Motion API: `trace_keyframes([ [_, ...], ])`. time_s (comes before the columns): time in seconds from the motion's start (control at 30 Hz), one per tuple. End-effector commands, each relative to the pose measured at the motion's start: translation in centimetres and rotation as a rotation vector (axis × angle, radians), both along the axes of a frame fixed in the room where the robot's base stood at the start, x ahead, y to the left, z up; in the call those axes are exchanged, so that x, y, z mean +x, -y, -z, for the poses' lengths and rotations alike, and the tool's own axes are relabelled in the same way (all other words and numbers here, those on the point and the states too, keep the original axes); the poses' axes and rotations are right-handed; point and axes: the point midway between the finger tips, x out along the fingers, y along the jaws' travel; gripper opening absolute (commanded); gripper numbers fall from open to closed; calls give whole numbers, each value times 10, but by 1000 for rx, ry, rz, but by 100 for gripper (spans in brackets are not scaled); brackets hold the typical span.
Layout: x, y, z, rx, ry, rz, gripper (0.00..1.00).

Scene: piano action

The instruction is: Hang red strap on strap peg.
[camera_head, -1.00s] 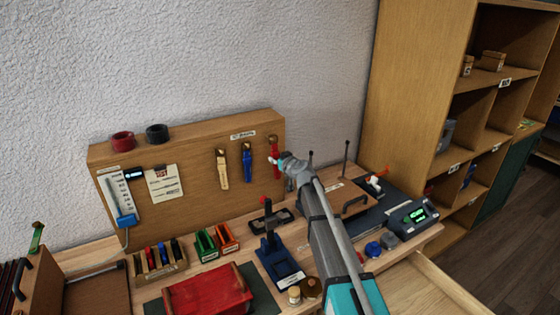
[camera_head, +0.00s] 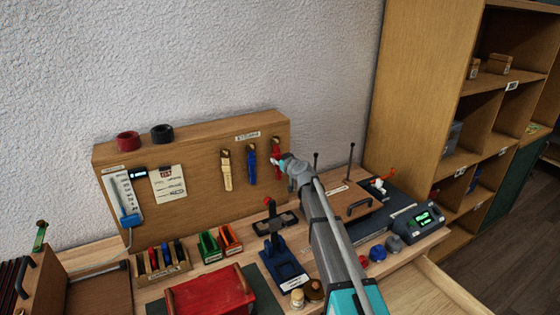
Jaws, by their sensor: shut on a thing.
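The red strap (camera_head: 276,149) is at the right end of the row on the upright wooden board (camera_head: 150,218). Its upper end is at the brass-coloured peg (camera_head: 276,139) there; I cannot tell whether it is looped over the peg or just in front of it. My gripper (camera_head: 279,162) is at the strap's right side and is shut on it. My wrist and arm hide part of the strap's lower right and the board behind. A tan strap (camera_head: 226,170) and a blue strap (camera_head: 250,164) hang to the left on the same board.
A red roll (camera_head: 127,141) and a black roll (camera_head: 162,134) sit on top of the board. Below on the bench are a blue stand (camera_head: 283,262), a red box (camera_head: 210,290) and green and orange holders (camera_head: 209,246). A wooden shelf (camera_head: 415,90) stands at the right.

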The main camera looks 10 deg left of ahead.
Motion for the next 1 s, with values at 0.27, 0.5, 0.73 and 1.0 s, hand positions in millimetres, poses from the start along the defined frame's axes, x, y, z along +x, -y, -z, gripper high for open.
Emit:
trace_keyframes([
  [0.27, 0, 0, 0, 0, 0, 0, 2],
  [0.5, 0, 1, 0, 0, 0, 1, 62],
  [0.73, 0, 1, 0, 0, 0, 1, 89],
  [1.0, 0, 1, 0, 0, 0, 1, 89],
])
